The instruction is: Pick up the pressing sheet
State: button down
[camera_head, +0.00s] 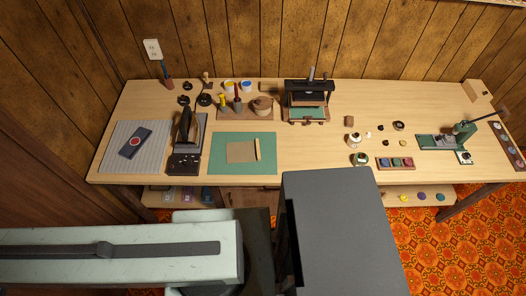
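A flat tan sheet (240,152) lies on a green mat (224,167) near the front of the workbench, left of centre. It is the most sheet-like thing here, but I cannot tell for certain that it is the pressing sheet. A narrow lighter strip (258,148) lies along its right edge. Parts of my own body fill the lower left and lower middle of the view. My gripper's fingers do not show, and nothing touches the tan sheet.
Left of the mat stand a dark upright tool (185,128) and a grey ribbed board (116,153). Behind it is a wooden tray (245,114) with small tools. A black press (309,98) stands to the right. The wooden bench (290,150) is bare just right of the mat.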

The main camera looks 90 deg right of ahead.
aim_at(249, 151)
jog(key=z, duration=3.05)
